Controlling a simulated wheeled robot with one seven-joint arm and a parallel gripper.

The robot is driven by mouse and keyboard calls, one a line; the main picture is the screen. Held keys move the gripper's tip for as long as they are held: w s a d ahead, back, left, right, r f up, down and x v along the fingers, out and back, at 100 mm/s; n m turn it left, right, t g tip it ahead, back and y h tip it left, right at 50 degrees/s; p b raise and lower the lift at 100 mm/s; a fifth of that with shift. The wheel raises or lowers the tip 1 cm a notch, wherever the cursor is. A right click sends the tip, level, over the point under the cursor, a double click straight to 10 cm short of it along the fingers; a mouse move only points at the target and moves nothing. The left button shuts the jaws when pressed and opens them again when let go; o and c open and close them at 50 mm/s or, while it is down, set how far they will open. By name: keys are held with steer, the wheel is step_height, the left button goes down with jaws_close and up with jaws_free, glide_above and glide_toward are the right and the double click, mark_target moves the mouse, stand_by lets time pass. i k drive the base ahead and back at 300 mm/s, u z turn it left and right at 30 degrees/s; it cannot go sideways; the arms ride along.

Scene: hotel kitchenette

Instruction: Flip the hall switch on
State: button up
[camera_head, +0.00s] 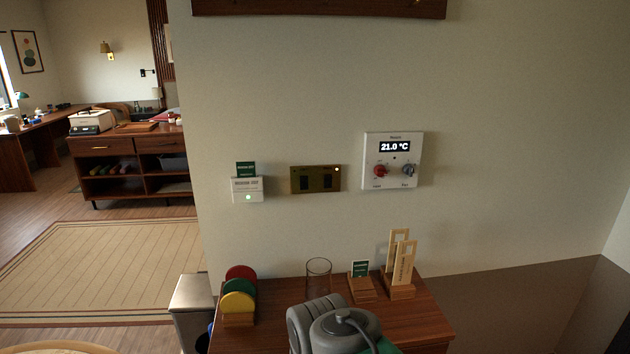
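A brass switch plate (297,184) is on the pale wall near the middle of the head view. It has two dark rockers side by side, the left rocker (309,182) and the right rocker (327,181). A small warm light glows at the plate's upper right corner. I cannot read any label that tells which rocker is the hall switch, nor which way each is tilted. Grey rounded parts of my arm show at the bottom, below the plate and in front of the wooden top. My gripper is not in view.
The wooden cabinet (420,318) below holds coloured discs (238,300), a clear glass (318,275), a small sign (360,270) and wooden tags (402,264). The wall before the plate is unobstructed.

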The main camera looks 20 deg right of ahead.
mark_target(303, 180)
steer(key=k, duration=1.15)
steer(key=z, duration=0.25)
steer(key=i, duration=0.9)
steer(key=u, duration=0.7)
steer(key=i, duration=0.75)
steer(key=u, duration=0.65)
